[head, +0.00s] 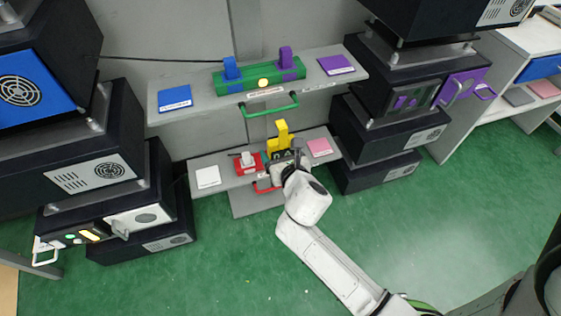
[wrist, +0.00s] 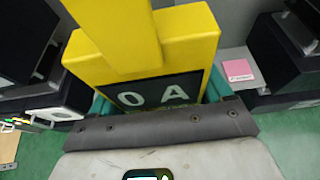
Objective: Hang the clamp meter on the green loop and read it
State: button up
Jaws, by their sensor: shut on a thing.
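The yellow clamp meter (head: 281,138) is upright at the lower shelf, beside the red block. My gripper (head: 284,163) is shut on its lower body; I cannot tell whether the meter touches the shelf. In the wrist view the clamp meter (wrist: 140,58) fills the middle between the teal fingers of my gripper (wrist: 158,97). Its dark display (wrist: 155,92) shows "0 A". The green loop (head: 268,110) sticks out from the front of the upper shelf, above the meter and apart from it.
The upper shelf (head: 205,96) carries a green fixture (head: 262,82) with blue and purple levers. The lower shelf (head: 225,180) carries a red fixture (head: 249,163) with a white lever, and a red loop (head: 265,188) at its front. Dark cabinets stand on both sides.

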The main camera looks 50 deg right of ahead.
jog(key=shift+d+f, duration=0.15)
jog(key=shift+d, duration=0.2)
jog(key=r+b+x, duration=0.1)
jog(key=b+x, duration=0.1)
jog(key=x, duration=0.5)
jog(key=shift+w+d+r+b, duration=0.3)
jog(key=shift+w+b, duration=0.1)
jog(key=shift+w, duration=0.2)
jog(key=o, duration=1.1)
jog(key=shift+f, duration=0.1)
